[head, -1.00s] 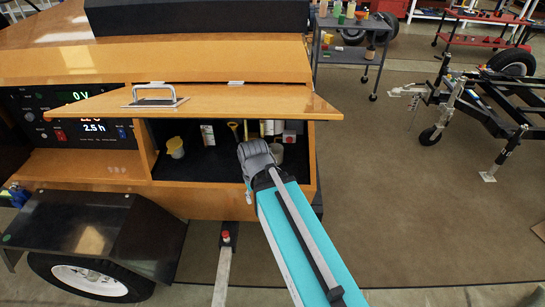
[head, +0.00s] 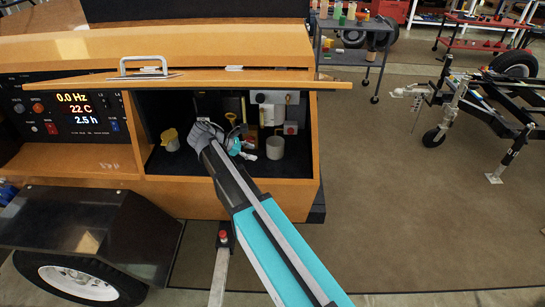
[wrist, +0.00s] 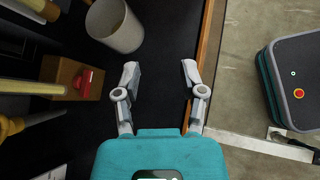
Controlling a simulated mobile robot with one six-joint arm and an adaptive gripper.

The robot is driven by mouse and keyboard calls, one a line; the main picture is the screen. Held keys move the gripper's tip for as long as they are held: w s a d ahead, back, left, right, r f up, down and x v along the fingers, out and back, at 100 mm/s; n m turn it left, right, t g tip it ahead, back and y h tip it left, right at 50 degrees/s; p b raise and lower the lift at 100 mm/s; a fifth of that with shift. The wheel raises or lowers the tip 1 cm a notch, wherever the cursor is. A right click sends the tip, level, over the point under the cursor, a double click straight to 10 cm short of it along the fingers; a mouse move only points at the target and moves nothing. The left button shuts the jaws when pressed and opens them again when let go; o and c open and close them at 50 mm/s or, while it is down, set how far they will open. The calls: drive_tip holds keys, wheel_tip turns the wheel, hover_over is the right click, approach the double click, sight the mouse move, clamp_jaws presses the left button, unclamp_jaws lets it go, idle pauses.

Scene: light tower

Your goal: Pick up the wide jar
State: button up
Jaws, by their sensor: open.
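A pale, wide, open-topped jar (head: 275,148) stands upright in the open compartment of the orange cabinet, right of my gripper (head: 246,151) in the head view. In the wrist view the jar (wrist: 116,25) stands at the top, ahead and left of the fingertips. My gripper (wrist: 160,72) is open, with only dark floor between its fingers. It is inside the compartment, apart from the jar. A second jar with a yellow top (head: 170,139) stands at the compartment's left side.
The raised flap (head: 240,80) overhangs the opening. Behind the jar are a brown block with a red switch (wrist: 83,82) and yellow-handled tools (wrist: 30,87). The compartment's orange front edge (wrist: 205,40) runs close by the right finger. Dark floor between the jars is partly hidden by my arm.

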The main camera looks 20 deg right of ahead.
drive_tip(key=w+n+h, duration=0.1)
drive_tip(key=w+a+r+n+h+b, duration=0.1)
drive_tip(key=w, duration=0.1)
drive_tip(key=w+a+n, duration=0.1)
drive_tip(key=shift+w+r+h, duration=0.15)
drive_tip(key=shift+r+h, duration=0.15)
drive_tip(key=shift+h, duration=0.1)
drive_tip(key=shift+d+b, duration=0.1)
drive_tip(key=shift+b, duration=0.2)
drive_tip(key=b, duration=0.3)
approach(275, 148)
drive_tip(key=d, duration=0.3)
drive_tip(key=shift+w+d+f, duration=0.15)
drive_tip(key=shift+w+d, duration=0.15)
drive_tip(key=shift+d+f, duration=0.1)
drive_tip(key=shift+d, duration=0.5)
